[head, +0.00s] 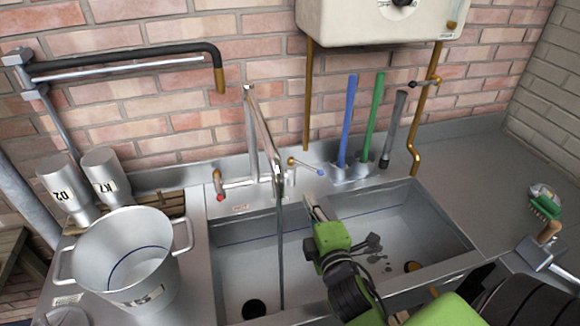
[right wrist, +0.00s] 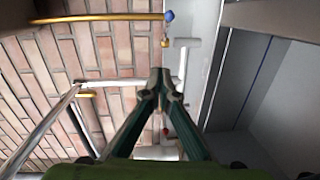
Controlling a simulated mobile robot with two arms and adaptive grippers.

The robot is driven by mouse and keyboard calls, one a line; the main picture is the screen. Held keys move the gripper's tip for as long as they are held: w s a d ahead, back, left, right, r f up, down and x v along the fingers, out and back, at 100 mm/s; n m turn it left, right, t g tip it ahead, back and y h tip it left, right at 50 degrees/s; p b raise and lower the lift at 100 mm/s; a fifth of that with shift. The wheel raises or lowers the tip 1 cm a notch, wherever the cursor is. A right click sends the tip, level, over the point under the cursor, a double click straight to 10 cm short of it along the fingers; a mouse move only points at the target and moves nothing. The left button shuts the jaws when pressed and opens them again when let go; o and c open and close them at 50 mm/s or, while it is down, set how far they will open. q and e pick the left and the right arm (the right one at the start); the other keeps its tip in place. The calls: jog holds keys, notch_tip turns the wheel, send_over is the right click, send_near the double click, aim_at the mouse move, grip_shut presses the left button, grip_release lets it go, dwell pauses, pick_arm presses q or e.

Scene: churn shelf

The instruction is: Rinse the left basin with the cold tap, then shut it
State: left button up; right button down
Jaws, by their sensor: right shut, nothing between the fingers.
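The left basin (head: 235,262) is a steel sink bowl with a dark drain hole. Over it stands the tall tap spout (head: 263,128), and a thin grey stream (head: 281,255) falls from its tip into the basin. The cold tap's blue-tipped lever (head: 308,167) points to the right; its blue tip also shows in the right wrist view (right wrist: 168,15). The red-tipped hot tap (head: 219,190) is on the left. My right gripper (head: 309,205) is shut and empty, below and apart from the blue lever, and shows shut in the wrist view (right wrist: 160,80). My left gripper is not in view.
A white heater (head: 375,25) hangs above. A brush (head: 545,205) is at the right.

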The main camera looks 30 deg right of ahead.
jog(key=m, duration=0.1)
jog(key=p, duration=0.2)
send_near(303, 166)
jog(key=p+x, duration=0.1)
jog(key=x, duration=0.3)
jog(key=shift+w, duration=0.2)
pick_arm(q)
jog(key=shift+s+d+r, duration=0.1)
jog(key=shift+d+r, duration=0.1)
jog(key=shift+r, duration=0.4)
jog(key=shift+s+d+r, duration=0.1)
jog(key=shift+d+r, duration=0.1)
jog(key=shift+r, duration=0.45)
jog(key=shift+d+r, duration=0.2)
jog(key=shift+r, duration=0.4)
pick_arm(e)
jog(key=shift+w+d+f, duration=0.1)
jog(key=shift+w+d, duration=0.1)
jog(key=shift+d, duration=0.2)
